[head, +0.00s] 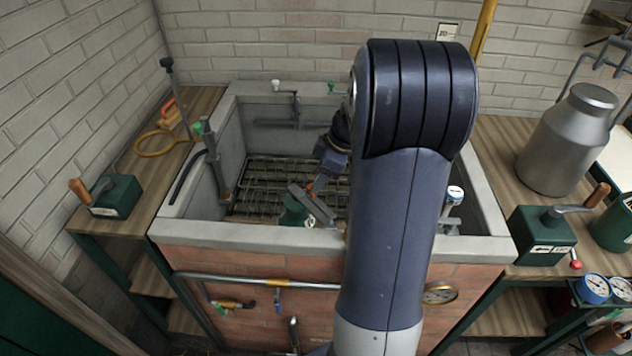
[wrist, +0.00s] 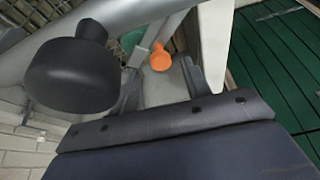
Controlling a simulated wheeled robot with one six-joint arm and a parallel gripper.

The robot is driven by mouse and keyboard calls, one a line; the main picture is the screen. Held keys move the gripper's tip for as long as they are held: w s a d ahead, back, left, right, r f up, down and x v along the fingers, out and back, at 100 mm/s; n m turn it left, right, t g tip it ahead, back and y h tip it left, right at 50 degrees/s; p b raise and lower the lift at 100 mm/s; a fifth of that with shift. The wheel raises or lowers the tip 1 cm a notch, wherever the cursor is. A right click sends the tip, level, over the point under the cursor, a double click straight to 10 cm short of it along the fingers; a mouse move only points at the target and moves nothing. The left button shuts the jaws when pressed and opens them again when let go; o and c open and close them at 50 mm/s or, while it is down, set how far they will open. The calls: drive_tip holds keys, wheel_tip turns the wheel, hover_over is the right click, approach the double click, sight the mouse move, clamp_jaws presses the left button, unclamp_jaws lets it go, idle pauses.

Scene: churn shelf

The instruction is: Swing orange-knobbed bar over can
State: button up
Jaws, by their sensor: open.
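The orange knob (head: 310,186) shows small beside my gripper (head: 313,205), inside the sunken trough. In the wrist view the orange knob (wrist: 160,58) sits on a thin grey bar, just ahead of and between the two fingers of my gripper (wrist: 163,80). My gripper is open; I cannot tell whether a finger touches the knob. A dark green object (head: 294,212) stands in the trough just left of the gripper, partly hidden by it. A large grey metal can (head: 566,140) stands upright on the right bench. My arm hides the trough's right part.
The trough's concrete rim (head: 250,236) surrounds a metal grate (head: 268,180). A post (head: 212,155) with a green top stands on its left side. Green lever boxes stand on the left bench (head: 113,195) and right bench (head: 541,238). A black knob (wrist: 75,75) is close in the wrist view.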

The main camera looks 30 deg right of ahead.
drive_tip(key=v, duration=0.8)
drive_tip(key=shift+b, duration=0.3)
drive_tip(key=shift+f, duration=0.15)
drive_tip(key=p+x, duration=0.1)
drive_tip(key=x, duration=0.9)
drive_tip(key=shift+a+f, duration=0.2)
drive_tip(key=shift+f, duration=0.1)
drive_tip(key=shift+w+a+r+p, duration=0.1)
drive_tip(key=shift+r+p, duration=0.05)
drive_tip(key=shift+p, duration=0.3)
drive_tip(key=shift+a+n, duration=0.1)
drive_tip(key=shift+n, duration=0.3)
drive_tip(key=shift+f+b, duration=0.2)
drive_tip(key=shift+b, duration=0.1)
